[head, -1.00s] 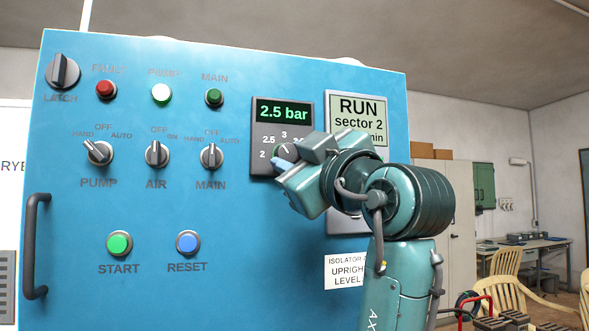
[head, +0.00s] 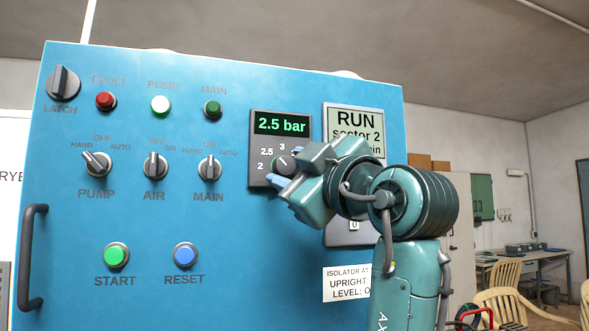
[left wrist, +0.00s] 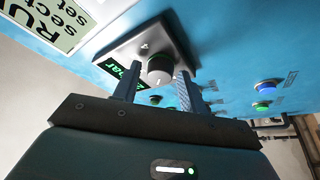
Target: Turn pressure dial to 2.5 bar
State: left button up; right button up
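The pressure dial is a dark round knob (head: 283,164) with a white mark, on a grey panel (head: 257,148) with printed numbers. The display (head: 282,124) above it reads "2.5 bar" in green. My left gripper (head: 278,181) is at the dial's lower edge in the head view and covers part of its scale. In the left wrist view the knob (left wrist: 160,66) shows between and just beyond the two fingers (left wrist: 158,80), which are apart. They hold nothing that I can see. My right gripper is not in view.
The blue cabinet carries PUMP (head: 97,165), AIR (head: 155,166) and MAIN (head: 209,168) switches, with START (head: 116,255) and RESET (head: 185,255) buttons below. A sign reading "RUN sector 2" (head: 354,120) is right of the dial. A dark handle (head: 31,258) stands out at left.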

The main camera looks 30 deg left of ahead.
pick_arm(q)
jog(key=shift+o, duration=0.8)
jog(key=shift+d+f, duration=0.15)
jog(key=shift+d, duration=0.05)
jog(key=b+v, duration=0.3)
jog(key=v, duration=0.9)
jog(key=shift+s+d, duration=0.25)
jog(key=shift+d, duration=0.1)
